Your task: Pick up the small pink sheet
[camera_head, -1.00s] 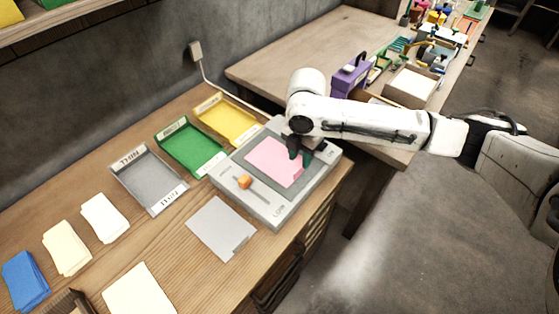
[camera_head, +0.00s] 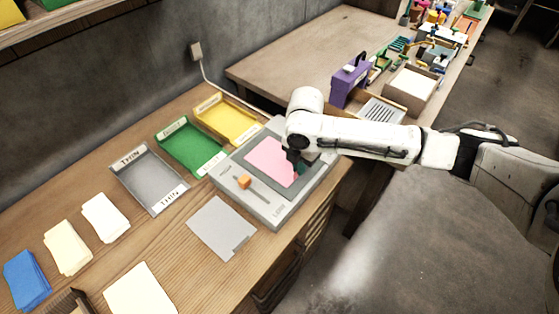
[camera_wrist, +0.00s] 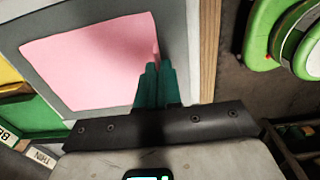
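The small pink sheet (camera_head: 270,160) lies on the dark pad of a grey device (camera_head: 222,190) on the wooden bench. In the wrist view the pink sheet (camera_wrist: 90,60) fills the upper left. My gripper (camera_head: 300,165) is low over the pad at the sheet's right edge. Its two teal fingers (camera_wrist: 157,66) are close together, with a darker pink fold of the sheet's edge running in between their tips. The hand hides part of the sheet's near right corner in the head view.
Grey, green (camera_head: 188,147) and yellow (camera_head: 228,120) trays stand left of and behind the device. A grey sheet (camera_head: 221,228) lies in front. Cream, white and blue stacks lie further left. A purple box (camera_head: 347,86) stands on the other table.

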